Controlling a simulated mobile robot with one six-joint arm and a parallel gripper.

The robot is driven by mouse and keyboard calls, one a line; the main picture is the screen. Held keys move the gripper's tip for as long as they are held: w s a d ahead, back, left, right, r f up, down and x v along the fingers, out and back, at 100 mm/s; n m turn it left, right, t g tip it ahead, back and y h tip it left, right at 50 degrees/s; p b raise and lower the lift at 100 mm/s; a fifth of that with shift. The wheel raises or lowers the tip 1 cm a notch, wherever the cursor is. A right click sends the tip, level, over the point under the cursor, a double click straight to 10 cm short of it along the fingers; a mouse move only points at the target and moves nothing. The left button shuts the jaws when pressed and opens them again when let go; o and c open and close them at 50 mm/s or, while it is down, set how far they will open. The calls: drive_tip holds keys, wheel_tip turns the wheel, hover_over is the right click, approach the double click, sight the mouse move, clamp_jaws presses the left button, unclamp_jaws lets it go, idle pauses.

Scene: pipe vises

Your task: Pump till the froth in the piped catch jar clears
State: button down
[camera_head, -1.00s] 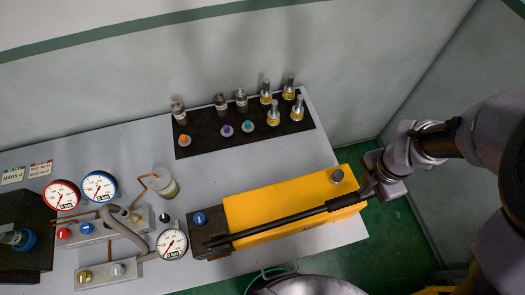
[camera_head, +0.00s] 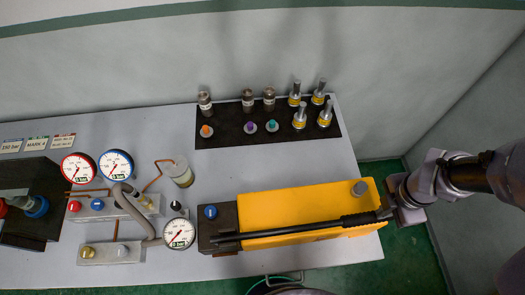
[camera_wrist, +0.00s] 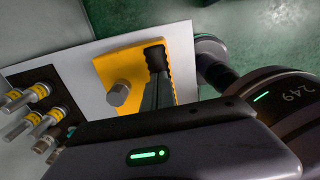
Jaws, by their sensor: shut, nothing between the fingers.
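The piped catch jar (camera_head: 180,173) is a small clear jar with yellowish contents, joined to a thin copper pipe, left of the pump. Whether froth is in it is too small to tell. The yellow hand pump (camera_head: 290,208) lies along the bench's front right. Its black lever (camera_head: 310,227) lies low along the pump's front side, grip end to the right. My gripper (camera_head: 386,213) is shut and empty at the lever's grip end; I cannot tell if it touches. The wrist view shows the ribbed grip (camera_wrist: 156,58) just beyond my dark fingers (camera_wrist: 158,95).
Gauges with red (camera_head: 78,168) and blue (camera_head: 115,165) rims and a lower white gauge (camera_head: 179,233) stand left of the pump. A dark vise block (camera_head: 35,215) stands far left. Green floor is open at right.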

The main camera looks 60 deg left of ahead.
wheel_tip(320, 180, up, 15)
drive_tip(key=s+a+p, duration=0.1)
drive_tip(key=s+p, duration=0.1)
drive_tip(key=p, duration=1)
drive_tip(key=shift+s, duration=0.25)
drive_tip(key=shift+f, duration=0.1)
wheel_tip(320, 180, down, 6)
drive_tip(key=w+b, duration=0.1)
drive_tip(key=b, duration=0.3)
drive_tip(key=shift+w+d, duration=0.15)
drive_tip(key=shift+d, duration=0.1)
drive_tip(key=shift+w+d+f+b, duration=0.1)
drive_tip(key=shift+w+f+b, duration=0.15)
drive_tip(key=shift+f+b, duration=0.75)
drive_tip(key=shift+w+d+f+b, duration=0.1)
drive_tip(key=shift+w+f+b, duration=0.1)
drive_tip(key=shift+f+b, duration=0.75)
drive_tip(key=shift+f, duration=0.35)
